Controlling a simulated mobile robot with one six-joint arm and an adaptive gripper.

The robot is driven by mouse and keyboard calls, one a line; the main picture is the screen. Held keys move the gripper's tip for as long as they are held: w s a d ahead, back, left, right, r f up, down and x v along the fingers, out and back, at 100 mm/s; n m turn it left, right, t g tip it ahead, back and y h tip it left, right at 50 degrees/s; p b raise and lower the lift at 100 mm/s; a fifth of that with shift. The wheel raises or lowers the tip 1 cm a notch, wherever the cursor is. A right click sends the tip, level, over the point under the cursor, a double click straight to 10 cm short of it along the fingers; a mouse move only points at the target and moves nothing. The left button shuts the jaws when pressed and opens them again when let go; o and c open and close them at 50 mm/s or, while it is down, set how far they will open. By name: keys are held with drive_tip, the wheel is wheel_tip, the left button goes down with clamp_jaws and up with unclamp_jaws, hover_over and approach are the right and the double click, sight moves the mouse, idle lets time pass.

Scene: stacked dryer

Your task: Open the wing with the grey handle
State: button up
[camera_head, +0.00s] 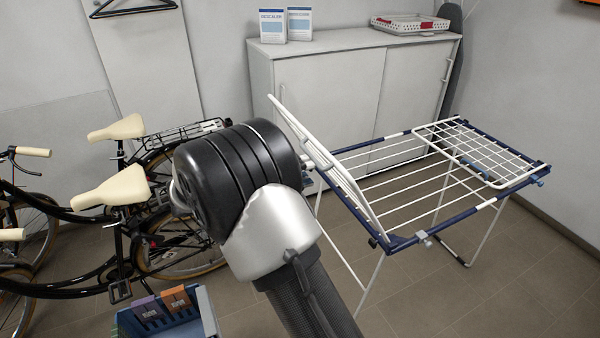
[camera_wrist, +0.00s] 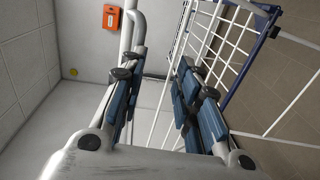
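The drying rack has a blue frame (camera_head: 460,212) and white rods. Its near left wing (camera_head: 345,185) is raised and tilted, seen almost edge-on. The other wing (camera_head: 480,152) lies flat over the rack's right end. A small grey-blue piece (camera_head: 425,239) sits on the near rail; I cannot tell whether it is the grey handle. My gripper (camera_wrist: 153,69) is open, with blue-padded fingers apart. A white bent tube (camera_wrist: 138,32) shows by its left finger; contact is unclear. In the head view, my arm hides the gripper, beside the raised wing.
A white cabinet (camera_head: 330,95) stands behind the rack, with two boxes (camera_head: 285,25) and a basket (camera_head: 410,24) on top. Bicycles (camera_head: 125,205) stand at left. A blue crate (camera_head: 205,312) is at the bottom left. The floor (camera_head: 510,290) right of the rack is clear.

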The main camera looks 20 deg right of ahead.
drive_tip(key=a+f+b, duration=0.7)
drive_tip(key=a+f, duration=0.6)
drive_tip(key=a, duration=0.2)
drive_tip(key=shift+s+b, duration=0.25)
drive_tip(key=shift+b, duration=0.15)
idle(1.2)
drive_tip(key=shift+a, duration=0.1)
idle(0.3)
drive_tip(key=a, duration=0.7)
drive_tip(key=shift+s+a+r, duration=0.15)
drive_tip(key=shift+a+r, duration=0.1)
drive_tip(key=shift+r, duration=0.05)
